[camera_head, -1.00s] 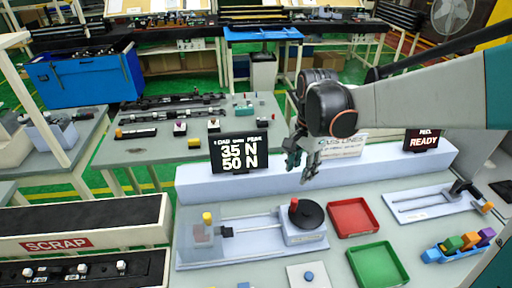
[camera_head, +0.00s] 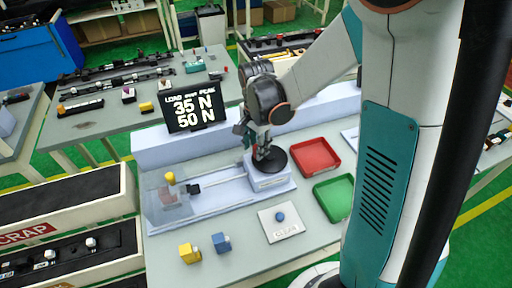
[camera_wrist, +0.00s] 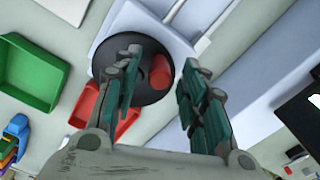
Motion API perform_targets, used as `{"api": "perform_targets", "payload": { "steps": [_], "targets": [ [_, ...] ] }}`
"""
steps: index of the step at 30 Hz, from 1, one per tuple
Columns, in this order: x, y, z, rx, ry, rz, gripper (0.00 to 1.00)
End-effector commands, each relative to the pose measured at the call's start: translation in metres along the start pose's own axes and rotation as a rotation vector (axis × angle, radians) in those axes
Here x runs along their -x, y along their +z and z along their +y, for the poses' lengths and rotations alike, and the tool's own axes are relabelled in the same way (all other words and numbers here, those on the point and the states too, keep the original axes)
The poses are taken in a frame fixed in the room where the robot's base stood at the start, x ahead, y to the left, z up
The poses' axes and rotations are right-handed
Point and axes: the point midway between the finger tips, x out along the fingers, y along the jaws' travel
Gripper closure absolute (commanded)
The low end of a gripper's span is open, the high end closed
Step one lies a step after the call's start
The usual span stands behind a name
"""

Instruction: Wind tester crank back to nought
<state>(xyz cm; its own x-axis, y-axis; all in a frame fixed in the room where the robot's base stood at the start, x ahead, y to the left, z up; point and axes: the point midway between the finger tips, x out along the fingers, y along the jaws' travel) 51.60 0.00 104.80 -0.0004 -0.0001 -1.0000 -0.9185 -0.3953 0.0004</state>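The tester (camera_head: 215,195) stands on the bench, with a black crank disc (camera_head: 275,163) at its right end. In the wrist view the disc (camera_wrist: 118,38) carries a red knob (camera_wrist: 160,70). My gripper (camera_head: 262,150) is over the disc in the head view, which mostly hides the knob there. In the wrist view my gripper (camera_wrist: 162,70) is open, with the knob showing between its two fingers; I cannot tell whether either finger touches it. The display (camera_head: 195,108) reads 35 N load and 50 N peak. A yellow-topped piece (camera_head: 170,178) is at the tester's left end.
A red tray (camera_head: 316,157) and a green tray (camera_head: 335,197) lie right of the crank. A blue button on a CLEAR plate (camera_head: 281,232) is in front. A yellow block (camera_head: 189,253) and a blue block (camera_head: 221,243) sit at the front left.

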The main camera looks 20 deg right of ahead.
Motion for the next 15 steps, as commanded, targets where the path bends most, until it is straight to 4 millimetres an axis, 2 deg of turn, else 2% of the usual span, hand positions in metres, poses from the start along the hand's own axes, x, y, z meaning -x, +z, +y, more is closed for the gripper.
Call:
{"api": "perform_targets", "payload": {
  "steps": [3, 11, 13, 15],
  "targets": [
    [-0.0059, 0.0001, 0.0001, 0.000, 0.000, 0.000, 0.61],
    [-0.0065, 0.0001, 0.0003, 0.000, 0.000, 0.000, 0.61],
    [-0.0064, 0.0001, 0.0002, 0.000, 0.000, 0.000, 0.72],
    [-0.0064, 0.0001, 0.0002, 0.000, 0.000, 0.000, 0.88]
  ]
}}
